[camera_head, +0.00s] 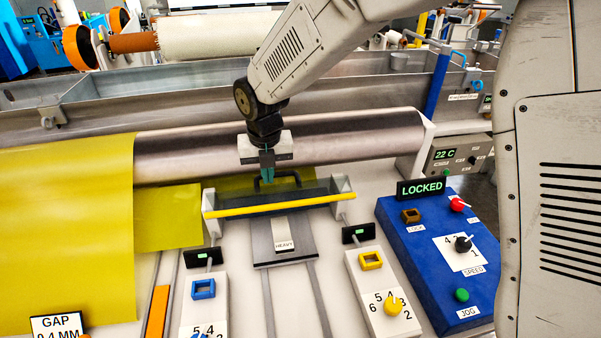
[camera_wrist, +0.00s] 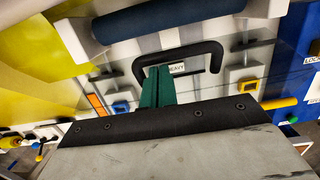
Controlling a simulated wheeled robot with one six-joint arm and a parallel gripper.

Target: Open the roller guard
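The roller guard (camera_head: 230,212), a dark panel with a yellow front bar between two pale end brackets, sits in front of the big metal roller (camera_head: 360,143). A black arched handle (camera_wrist: 205,46) stands on its far side; it also shows in the head view (camera_head: 291,172). My gripper (camera_head: 267,180) points down at this handle. In the wrist view its green fingers (camera_wrist: 157,72) lie close together, side by side along the handle's bar, overlapping its left part. I see no bar clasped between them. Whether they touch it is unclear.
A "LOCKED" sign (camera_head: 421,188) stands on the blue control panel (camera_head: 415,265) at right. Two white dial blocks, left (camera_head: 205,308) and right (camera_head: 372,290), flank the "HEAVY" slide (camera_head: 262,243). Yellow sheet (camera_head: 70,230) covers the left side.

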